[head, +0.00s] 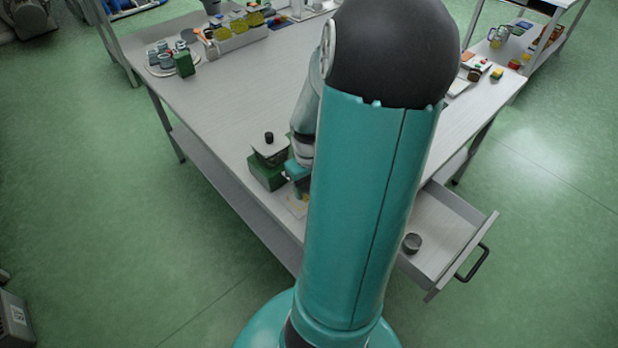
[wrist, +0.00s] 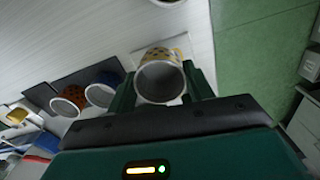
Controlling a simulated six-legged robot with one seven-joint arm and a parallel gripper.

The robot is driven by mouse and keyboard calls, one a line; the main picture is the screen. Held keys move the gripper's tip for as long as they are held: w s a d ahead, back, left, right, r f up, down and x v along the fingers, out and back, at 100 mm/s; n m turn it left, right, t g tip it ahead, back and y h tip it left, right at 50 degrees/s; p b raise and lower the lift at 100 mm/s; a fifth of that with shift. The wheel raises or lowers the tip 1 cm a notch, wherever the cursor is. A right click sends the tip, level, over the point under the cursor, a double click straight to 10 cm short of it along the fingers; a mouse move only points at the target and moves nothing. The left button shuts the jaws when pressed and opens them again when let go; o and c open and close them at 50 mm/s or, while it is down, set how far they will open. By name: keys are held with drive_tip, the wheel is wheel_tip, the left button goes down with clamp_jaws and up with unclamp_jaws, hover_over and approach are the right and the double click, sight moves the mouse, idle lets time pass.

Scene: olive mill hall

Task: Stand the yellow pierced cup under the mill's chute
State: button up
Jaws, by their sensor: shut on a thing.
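The yellow pierced cup (wrist: 160,78) is between the two dark green fingers of my gripper (wrist: 160,84) in the wrist view. Its pale round rim and grey inside face the camera, and a strip of yellow wall with dark spots shows above the rim. My gripper is shut on it. In the head view, a green-based machine with a pale top and black knob (head: 268,163), apparently the mill, stands on the table. My wrist is just right of it. My arm hides the held cup there, and I cannot make out the chute.
An orange pierced cup (wrist: 70,97) and a blue cup (wrist: 102,92) are left of the held cup in the wrist view. In the head view, an open drawer (head: 445,222) juts out at the right with a grey round tin (head: 412,243). A tray of jars (head: 165,68) stands far left.

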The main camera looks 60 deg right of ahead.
sight(308, 195)
drive_tip(key=shift+a+f, duration=0.2)
drive_tip(key=shift+f, duration=1.8)
drive_tip(key=shift+w+d, duration=0.25)
drive_tip(key=shift+w, duration=0.5)
drive_tip(key=shift+w+d, duration=0.2)
drive_tip(key=shift+w, duration=0.55)
drive_tip(key=shift+w+f, duration=0.1)
drive_tip(key=shift+f, duration=0.05)
drive_tip(key=o, duration=1.2)
